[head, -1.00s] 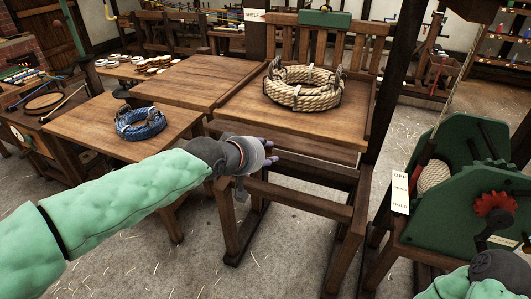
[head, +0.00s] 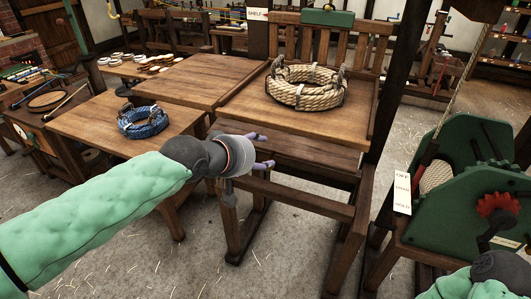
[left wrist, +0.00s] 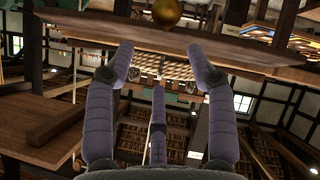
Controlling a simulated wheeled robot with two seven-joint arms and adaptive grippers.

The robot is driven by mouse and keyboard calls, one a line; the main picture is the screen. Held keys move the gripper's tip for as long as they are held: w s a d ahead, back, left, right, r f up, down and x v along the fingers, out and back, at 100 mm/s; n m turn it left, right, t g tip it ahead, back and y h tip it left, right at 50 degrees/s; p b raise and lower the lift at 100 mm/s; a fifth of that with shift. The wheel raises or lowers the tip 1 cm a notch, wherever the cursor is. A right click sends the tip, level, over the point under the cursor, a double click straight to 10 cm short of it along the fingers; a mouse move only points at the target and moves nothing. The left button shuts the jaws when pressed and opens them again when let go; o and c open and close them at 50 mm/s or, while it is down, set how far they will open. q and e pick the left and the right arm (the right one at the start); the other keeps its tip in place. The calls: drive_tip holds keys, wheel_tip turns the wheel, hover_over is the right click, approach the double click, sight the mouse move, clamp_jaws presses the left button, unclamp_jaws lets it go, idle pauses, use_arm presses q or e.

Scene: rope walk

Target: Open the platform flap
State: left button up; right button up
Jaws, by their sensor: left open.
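The platform (head: 255,98) is a wooden board on a dark timber frame with a slatted back, and a thick tan rope coil lies on it. A flat brown board (head: 188,78) adjoins it on the left. I cannot tell for certain which board is the flap. My left gripper (head: 262,150) is open and empty at the platform's front left edge, fingers pointing right. In the left wrist view its spread fingers (left wrist: 165,75) point at a wooden board edge (left wrist: 210,48), seen from below, with nothing between them. My right gripper's dark wrist (head: 497,266) shows at bottom right; its fingers are not visible.
A tan rope coil (head: 305,86) lies on the platform. A blue rope coil (head: 142,122) lies on a lower table (head: 85,122) at left. A green winch (head: 455,195) with a red gear stands at right. Straw-strewn floor (head: 130,255) is open in front.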

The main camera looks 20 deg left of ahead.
use_arm(q)
drive_tip(key=v, duration=0.6)
drive_tip(key=shift+s+r, duration=0.2)
drive_tip(key=shift+s, duration=0.15)
drive_tip(key=shift+a, duration=0.1)
